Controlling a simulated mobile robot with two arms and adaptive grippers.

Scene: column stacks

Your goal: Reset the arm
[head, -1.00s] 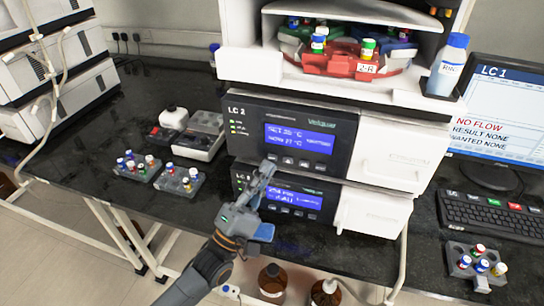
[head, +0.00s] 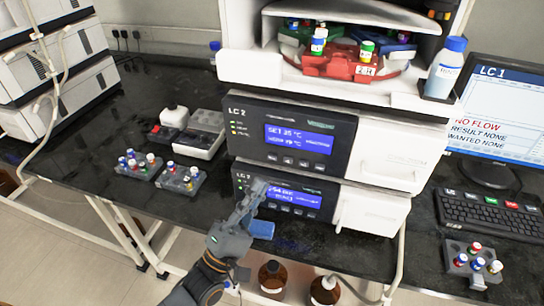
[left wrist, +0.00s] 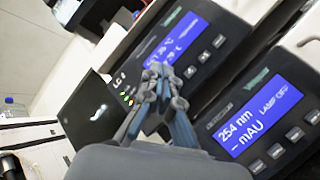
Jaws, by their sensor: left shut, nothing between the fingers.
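My left gripper (head: 252,196) is in front of the lower stacked LC module (head: 322,211), with its fingers together and nothing between them. In the left wrist view its closed fingertips (left wrist: 158,72) overlap the modules' front panels. The upper module, marked LC 2 (head: 340,150), shows a lit blue display (head: 299,139). Whether the fingertips touch the panel cannot be told. My right gripper does not show.
Racks of capped vials (head: 138,168) stand on the dark bench at left. A red vial tray (head: 338,62) sits in the open compartment on top. A blue-capped bottle (head: 445,70), a monitor (head: 510,110) and a keyboard (head: 490,212) are at right. Brown bottles (head: 272,280) stand below.

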